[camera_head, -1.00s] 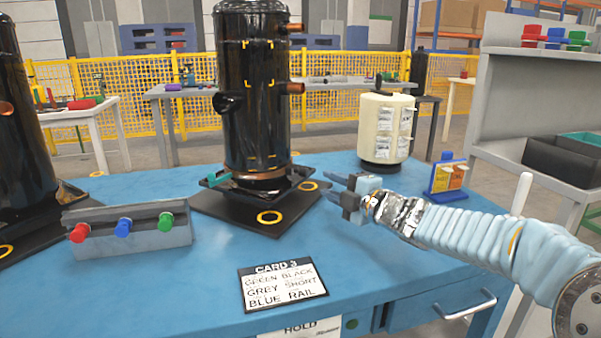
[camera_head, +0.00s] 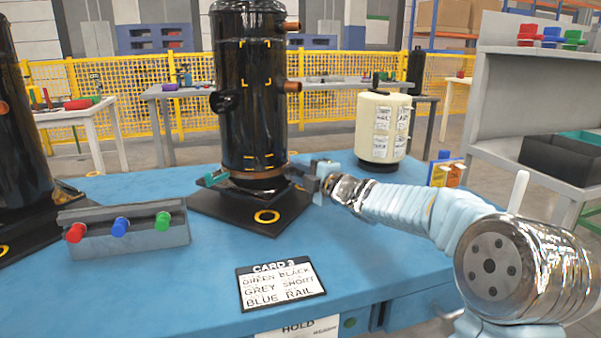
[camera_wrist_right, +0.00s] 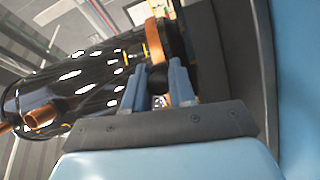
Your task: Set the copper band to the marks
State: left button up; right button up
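The copper band (camera_head: 258,174) rings the foot of the tall black compressor (camera_head: 250,100), just above its dark base plate. Yellow marks (camera_head: 262,157) show on the shell just above the band, and corner marks sit higher up. My right gripper (camera_head: 300,177) is at the right side of the band, low over the base plate. In the right wrist view the band (camera_wrist_right: 156,40) runs up to the fingertips (camera_wrist_right: 160,70). The fingers stand apart; contact with the band cannot be told. My left gripper is not in view.
A grey rail (camera_head: 125,228) with red, blue and green knobs stands at left. A card (camera_head: 280,285) lies at the front. A cream cylinder (camera_head: 384,125) stands behind my right arm. Another dark compressor (camera_head: 20,140) is at far left.

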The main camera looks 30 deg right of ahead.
grip_shut()
notch_tip(320, 180, up, 3)
jog(key=p, duration=0.2)
jog(key=shift+r+p, duration=0.2)
jog(key=shift+p, duration=0.2)
jog(key=shift+f, duration=0.15)
jog(key=shift+o, duration=2)
grip_release()
jog(key=s+d, duration=0.2)
jog(key=s, duration=1.1)
jog(key=shift+s, duration=0.35)
jog(key=shift+d, duration=0.1)
